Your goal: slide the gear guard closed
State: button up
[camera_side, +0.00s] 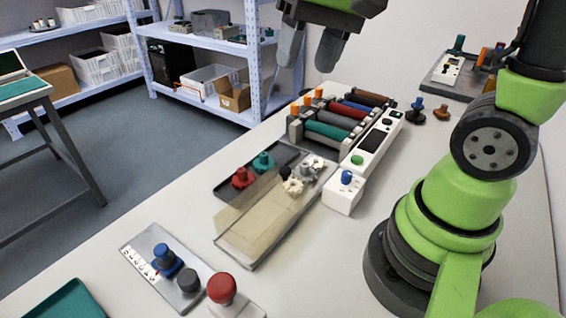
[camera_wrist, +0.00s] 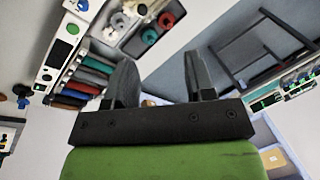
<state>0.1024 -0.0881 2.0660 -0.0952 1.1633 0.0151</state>
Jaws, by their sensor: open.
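The gear guard (camera_side: 252,222) is a see-through beige panel lying over the front part of a long shallow tray (camera_side: 222,187). The tray's back part is uncovered and holds a red knob (camera_side: 242,177), a teal knob (camera_side: 263,161) and pale gears (camera_side: 292,187). A small black knob (camera_side: 285,172) stands beside the gears; I cannot tell if it belongs to the guard. My gripper (camera_side: 309,50) is open and empty, high above and behind the tray. The wrist view shows both fingers apart (camera_wrist: 160,78), with the pale gears (camera_wrist: 121,20) near the top; the guard is not clear there.
Behind the tray is a printer with coloured rollers (camera_side: 335,130) and a control panel (camera_side: 375,140). A white box with a blue knob (camera_side: 344,192) stands right of the tray. A red button (camera_side: 222,289) and a knob plate (camera_side: 163,262) lie in front.

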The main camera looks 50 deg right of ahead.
jog(key=w+d+f+m+g, duration=0.2)
jog(key=w+d+f+g, duration=0.1)
jog(key=w+f, duration=0.3)
jog(key=g+y, duration=0.1)
jog(key=g, duration=0.1)
send_near(285, 169)
jog(key=shift+m, duration=0.4)
jog(key=x, duration=0.8)
jog(key=shift+f, duration=0.35)
